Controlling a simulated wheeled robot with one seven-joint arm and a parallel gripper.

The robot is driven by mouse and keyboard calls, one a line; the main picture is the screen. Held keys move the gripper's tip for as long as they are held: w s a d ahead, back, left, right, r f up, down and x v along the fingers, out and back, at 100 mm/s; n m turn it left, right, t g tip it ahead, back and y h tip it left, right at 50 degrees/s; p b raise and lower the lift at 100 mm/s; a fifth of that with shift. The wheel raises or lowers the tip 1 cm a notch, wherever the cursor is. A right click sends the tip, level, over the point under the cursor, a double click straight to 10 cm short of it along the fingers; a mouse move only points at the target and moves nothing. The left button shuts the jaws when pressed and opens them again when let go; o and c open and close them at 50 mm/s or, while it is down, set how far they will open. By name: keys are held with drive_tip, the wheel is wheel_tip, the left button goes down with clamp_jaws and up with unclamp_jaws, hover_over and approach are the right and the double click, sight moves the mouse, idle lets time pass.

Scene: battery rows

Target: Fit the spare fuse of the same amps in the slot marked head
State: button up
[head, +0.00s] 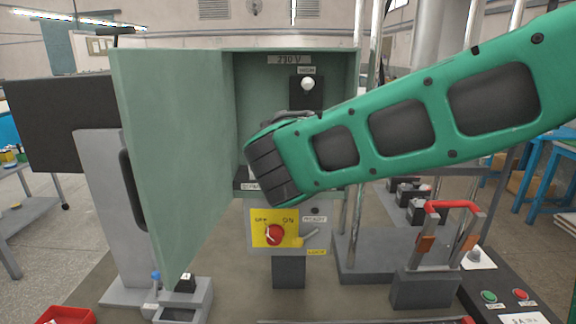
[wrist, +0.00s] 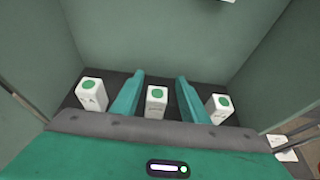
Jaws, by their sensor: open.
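My gripper (wrist: 157,88) is open, with one teal finger on each side of a white fuse block with a green dot (wrist: 157,98). The fingers stand apart from it. Two similar blocks, a left one (wrist: 91,95) and a right one (wrist: 219,107), stand in the same row on a dark base. Their markings are too small to read. In the head view my arm reaches into the open green cabinet (head: 230,62) and hides the row and my gripper. A black holder with a white knob (head: 307,84) sits on the cabinet's back wall under a small label.
The cabinet door (head: 175,160) stands open on the left. Below the cabinet is a yellow OFF/ON plate with a red rotary switch (head: 275,235). A red-handled device (head: 440,240) and a button box (head: 505,295) stand at right. A small grey bin (head: 180,305) is at lower left.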

drive_tip(key=v, duration=0.9)
drive_tip(key=shift+s+a+r, duration=0.2)
drive_tip(key=shift+s+a, duration=0.05)
drive_tip(key=shift+s, duration=0.1)
